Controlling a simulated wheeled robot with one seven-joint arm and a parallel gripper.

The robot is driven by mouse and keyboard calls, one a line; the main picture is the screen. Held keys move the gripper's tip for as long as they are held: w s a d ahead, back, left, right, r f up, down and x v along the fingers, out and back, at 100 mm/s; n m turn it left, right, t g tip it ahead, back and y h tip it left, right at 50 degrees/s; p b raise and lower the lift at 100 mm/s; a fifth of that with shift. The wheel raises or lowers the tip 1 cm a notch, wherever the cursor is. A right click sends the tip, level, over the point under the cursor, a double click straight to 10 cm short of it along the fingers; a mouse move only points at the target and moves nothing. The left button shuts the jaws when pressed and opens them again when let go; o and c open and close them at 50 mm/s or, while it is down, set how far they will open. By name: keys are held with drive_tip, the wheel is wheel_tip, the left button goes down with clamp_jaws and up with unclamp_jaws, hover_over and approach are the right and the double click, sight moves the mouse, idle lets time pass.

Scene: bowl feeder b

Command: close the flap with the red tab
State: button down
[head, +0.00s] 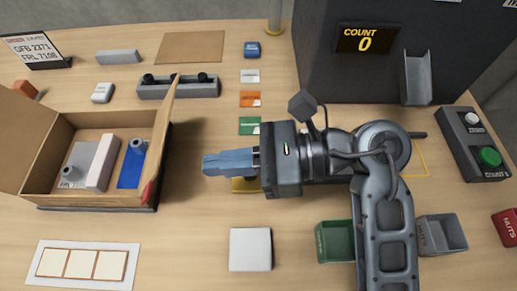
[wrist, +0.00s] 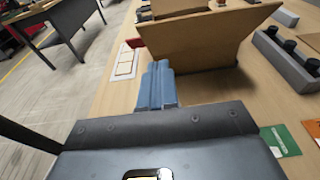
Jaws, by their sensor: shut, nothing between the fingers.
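An open cardboard box (head: 95,202) stands at the left of the table in the head view, holding several parts. Its right-hand flap (head: 164,130) stands up and leans slightly outward; a red tab (head: 147,193) shows low near its front corner. In the wrist view the flap (wrist: 205,38) rises ahead, its broad face toward me. My gripper (head: 205,165), with blue fingers, is shut and empty, right of the flap and apart from it. The fingers (wrist: 158,85) also show in the wrist view, pointing toward the box.
A grey block with black knobs (head: 180,88) stands behind the box. Coloured cards (head: 250,99) lie in a column behind my gripper. A white square (head: 250,249) and a green bin (head: 334,241) are in front. Table between gripper and flap is clear.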

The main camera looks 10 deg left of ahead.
drive_tip(key=shift+s+a+r+p, duration=0.25)
drive_tip(key=shift+a+r, duration=0.1)
drive_tip(key=shift+a, duration=0.4)
drive_tip(key=shift+s+a+r+p, duration=0.1)
drive_tip(key=shift+a+r+p, duration=0.2)
drive_tip(key=shift+a, duration=0.45)
drive_tip(key=shift+s+a+r+p, duration=0.2)
drive_tip(key=shift+a+r, duration=0.2)
drive_tip(key=shift+a, duration=0.35)
